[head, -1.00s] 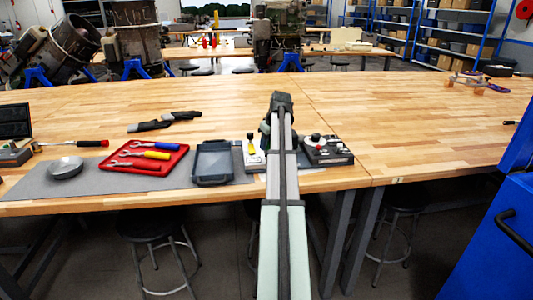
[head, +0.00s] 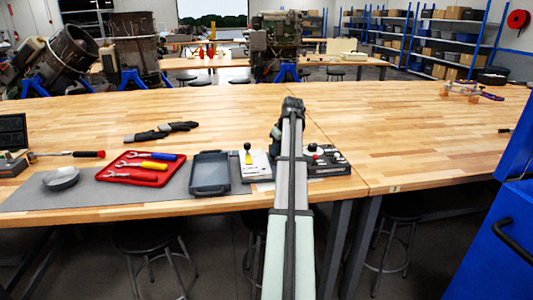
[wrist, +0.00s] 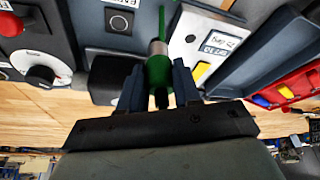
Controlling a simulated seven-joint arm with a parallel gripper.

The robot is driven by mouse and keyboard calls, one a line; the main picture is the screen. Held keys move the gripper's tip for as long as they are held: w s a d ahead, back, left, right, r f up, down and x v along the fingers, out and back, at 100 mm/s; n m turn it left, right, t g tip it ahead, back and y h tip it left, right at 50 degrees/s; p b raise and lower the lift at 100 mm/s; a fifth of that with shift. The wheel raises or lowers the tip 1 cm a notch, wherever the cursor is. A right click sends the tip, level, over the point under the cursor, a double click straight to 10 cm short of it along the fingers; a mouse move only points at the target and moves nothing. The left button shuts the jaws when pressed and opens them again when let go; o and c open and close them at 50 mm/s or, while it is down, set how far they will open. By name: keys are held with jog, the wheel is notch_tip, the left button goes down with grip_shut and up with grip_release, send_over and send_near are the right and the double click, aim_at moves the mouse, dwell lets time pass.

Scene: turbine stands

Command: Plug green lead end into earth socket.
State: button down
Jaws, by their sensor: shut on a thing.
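In the wrist view my gripper (wrist: 158,90) is shut on the green lead end (wrist: 160,68), a green plug with a metal collar. Its thin green lead (wrist: 161,20) runs toward the top of the picture. I cannot tell whether the plug touches the box.
A white plate (head: 256,168) with a yellow part stands left of the box. Further left are a dark grey tray (head: 210,190), a red tray (head: 132,178) with several pliers, and a round dish (head: 61,178). The right tabletop (head: 420,140) is mostly clear.

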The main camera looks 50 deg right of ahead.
jog(key=shift+n, duration=0.4)
jog(key=d, duration=0.1)
jog(key=s+d, duration=0.1)
jog(key=d, duration=0.1)
jog(key=s+d, duration=0.1)
jog(key=d, duration=0.1)
jog(key=shift+s+r, duration=0.25)
jog(key=shift+r, duration=0.05)
jog(key=shift+f, duration=2.25)
jog(key=shift+f, duration=1.05)
jog(key=shift+f, duration=0.25)
